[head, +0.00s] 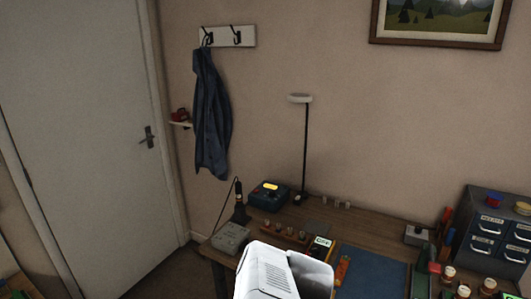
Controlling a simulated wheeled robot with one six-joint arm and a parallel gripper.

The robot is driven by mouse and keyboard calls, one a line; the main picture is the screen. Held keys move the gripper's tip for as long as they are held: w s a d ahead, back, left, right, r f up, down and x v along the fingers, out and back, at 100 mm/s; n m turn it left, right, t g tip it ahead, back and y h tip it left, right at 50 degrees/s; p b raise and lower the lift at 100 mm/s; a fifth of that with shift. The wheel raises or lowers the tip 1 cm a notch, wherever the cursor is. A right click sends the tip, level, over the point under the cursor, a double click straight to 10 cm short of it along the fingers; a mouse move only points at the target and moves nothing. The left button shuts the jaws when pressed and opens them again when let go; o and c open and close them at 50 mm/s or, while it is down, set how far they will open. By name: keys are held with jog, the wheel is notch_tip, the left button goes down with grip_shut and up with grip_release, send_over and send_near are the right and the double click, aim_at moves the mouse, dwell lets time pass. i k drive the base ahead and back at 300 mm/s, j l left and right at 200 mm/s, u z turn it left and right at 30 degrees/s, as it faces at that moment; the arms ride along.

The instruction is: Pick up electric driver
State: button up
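I cannot make out the electric driver for certain. A dark upright tool (239,202) with a thin cable stands at the left end of the wooden desk (385,236). A slim orange item (342,269) lies on the desk beside the blue mat; it is too small to identify. A white and grey part of my arm rises at the bottom centre and hides part of the desk's front. My gripper's fingers do not show.
A blue box (268,196), a grey device (231,238) and a tall lamp (306,150) stand on the desk. A blue mat (372,274) is mostly bare. A drawer cabinet (496,235) and several jars stand at right. A closed door (85,130) is at left.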

aim_at(238, 186)
jog(key=i+j+u, duration=0.1)
jog(key=i+j, duration=0.3)
jog(key=i+j+u, duration=0.1)
jog(key=i+j, duration=0.3)
jog(key=i, duration=0.25)
jog(key=i+j, duration=0.3)
jog(key=i, duration=0.2)
jog(key=j+u, duration=0.05)
